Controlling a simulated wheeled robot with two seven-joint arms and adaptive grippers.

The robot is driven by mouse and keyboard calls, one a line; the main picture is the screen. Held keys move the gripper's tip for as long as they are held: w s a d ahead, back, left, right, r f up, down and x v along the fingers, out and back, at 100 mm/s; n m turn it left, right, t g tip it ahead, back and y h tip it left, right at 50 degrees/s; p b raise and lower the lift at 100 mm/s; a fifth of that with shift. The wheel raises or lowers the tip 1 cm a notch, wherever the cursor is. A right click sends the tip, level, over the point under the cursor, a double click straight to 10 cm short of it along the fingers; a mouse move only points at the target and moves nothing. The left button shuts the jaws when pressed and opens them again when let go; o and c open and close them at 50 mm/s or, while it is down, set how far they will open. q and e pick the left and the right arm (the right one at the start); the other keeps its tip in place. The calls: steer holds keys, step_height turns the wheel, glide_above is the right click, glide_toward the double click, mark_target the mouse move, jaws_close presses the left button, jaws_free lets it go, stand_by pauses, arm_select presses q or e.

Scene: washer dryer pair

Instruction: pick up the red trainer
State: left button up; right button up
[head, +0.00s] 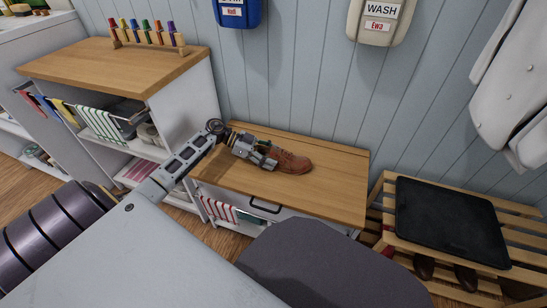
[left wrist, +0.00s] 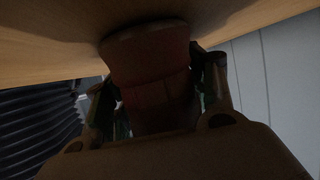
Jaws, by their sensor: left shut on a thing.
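The red trainer (head: 290,162), which looks brownish red, is at the wooden top of the low cabinet (head: 330,189), near its middle. My left gripper (head: 266,157) reaches in from the left and is shut on the trainer's left end. In the left wrist view the trainer (left wrist: 150,75) shows dark between the two fingers, close to the wooden surface. I cannot tell whether it rests on the wood or is just clear of it. The part inside the jaws is hidden in the head view. My right gripper is out of view.
A taller cabinet (head: 120,68) with a peg rack (head: 148,36) stands at the left. A slatted bench (head: 515,225) with a black mat (head: 450,219) and dark shoes below is at the right. A grey rounded surface (head: 320,270) lies in front. The cabinet top right of the trainer is clear.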

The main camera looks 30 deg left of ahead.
arm_select(q)
steer(key=shift+r, duration=0.2)
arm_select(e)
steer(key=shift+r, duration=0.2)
arm_select(q)
steer(key=shift+s+r+p, duration=0.15)
steer(key=shift+r+p, duration=0.45)
steer(key=shift+p, duration=0.2)
step_height(320, 180, up, 6)
steer(key=p, duration=0.3)
steer(key=shift+f+p, duration=0.15)
steer(key=shift+p, duration=0.15)
steer(key=shift+s+d+f, duration=0.15)
steer(key=shift+s, duration=0.45)
steer(key=s+d+p, duration=0.4)
steer(key=s+p, duration=0.4)
steer(key=s, duration=1)
steer(key=shift+d, duration=0.2)
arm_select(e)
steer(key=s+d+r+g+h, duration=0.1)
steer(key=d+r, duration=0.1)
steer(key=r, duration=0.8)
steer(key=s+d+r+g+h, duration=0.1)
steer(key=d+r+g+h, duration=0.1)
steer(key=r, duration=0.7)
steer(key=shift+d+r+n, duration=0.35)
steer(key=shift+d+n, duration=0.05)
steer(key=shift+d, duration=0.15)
arm_select(q)
steer(key=shift+w, duration=0.15)
